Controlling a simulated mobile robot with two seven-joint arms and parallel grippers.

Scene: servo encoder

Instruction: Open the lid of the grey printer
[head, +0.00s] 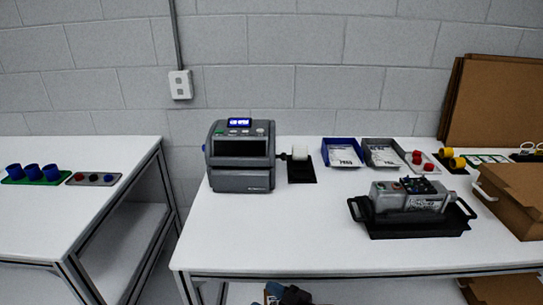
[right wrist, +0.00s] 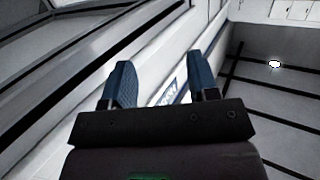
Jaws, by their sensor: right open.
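The grey printer (head: 240,157) stands upright on the left part of the white table in the head view. Its small screen glows blue on top, and its front looks closed. My right gripper (right wrist: 160,85) shows in the right wrist view with its two blue fingers apart and nothing between them. It is away from the printer, which that view does not show. A small blurred part of an arm (head: 288,294) shows at the bottom edge of the head view, below the table's front edge. My left gripper is not in view.
A label roll on a black stand (head: 301,165) is right of the printer. Blue (head: 342,152) and grey (head: 382,152) trays stand behind a black tray (head: 418,228) holding a grey device (head: 408,197). A cardboard box (head: 515,198) is at right. The table front (head: 290,235) is clear.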

